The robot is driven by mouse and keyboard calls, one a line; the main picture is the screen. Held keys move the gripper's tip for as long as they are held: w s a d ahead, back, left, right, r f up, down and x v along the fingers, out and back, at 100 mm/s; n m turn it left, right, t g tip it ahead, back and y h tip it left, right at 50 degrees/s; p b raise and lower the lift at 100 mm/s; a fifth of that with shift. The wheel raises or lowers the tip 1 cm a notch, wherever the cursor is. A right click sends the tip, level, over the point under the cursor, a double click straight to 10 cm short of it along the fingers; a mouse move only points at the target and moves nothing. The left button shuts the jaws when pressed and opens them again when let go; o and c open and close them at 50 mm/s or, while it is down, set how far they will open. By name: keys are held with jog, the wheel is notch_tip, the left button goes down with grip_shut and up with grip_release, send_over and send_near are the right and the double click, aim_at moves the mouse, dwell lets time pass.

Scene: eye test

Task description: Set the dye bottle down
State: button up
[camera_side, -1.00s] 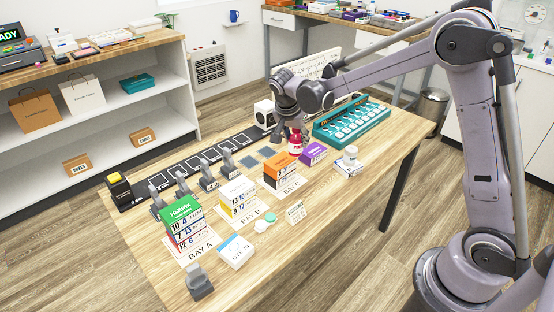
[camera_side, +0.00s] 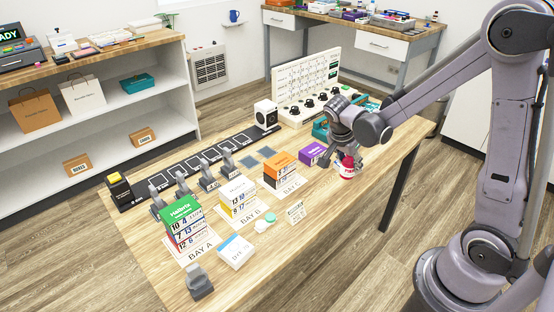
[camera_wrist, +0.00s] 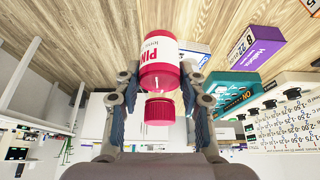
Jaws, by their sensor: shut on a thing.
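The dye bottle is red with a white label that reads "PIN", the rest out of sight, and a red cap. It shows in the side view (camera_side: 347,172) and in the wrist view (camera_wrist: 160,70). My gripper (camera_side: 346,160) is shut on it, with a finger on each side in the wrist view (camera_wrist: 160,78). The cap points back toward my gripper. The bottle is over the right part of the wooden table (camera_side: 330,215), right of the purple box (camera_side: 313,153). I cannot tell whether its base touches the table.
The orange-topped stack (camera_side: 280,165) at BAY C and a small card (camera_side: 295,212) are left of the bottle. A teal tray (camera_side: 320,129) and a white knob panel (camera_side: 305,85) stand behind. Bare wood lies in front, toward the table's near edge.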

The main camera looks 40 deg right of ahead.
jog(key=shift+w+a+f, duration=0.75)
jog(key=shift+f, duration=0.55)
jog(key=shift+w+a+f, duration=0.75)
jog(key=shift+w+f, duration=0.05)
jog(key=shift+f, duration=0.5)
jog(key=shift+w+a+f, duration=0.75)
jog(key=shift+f, duration=0.55)
jog(key=shift+f, duration=0.2)
jog(key=o, duration=1.2)
jog(key=shift+o, duration=0.2)
jog(key=shift+r, duration=0.1)
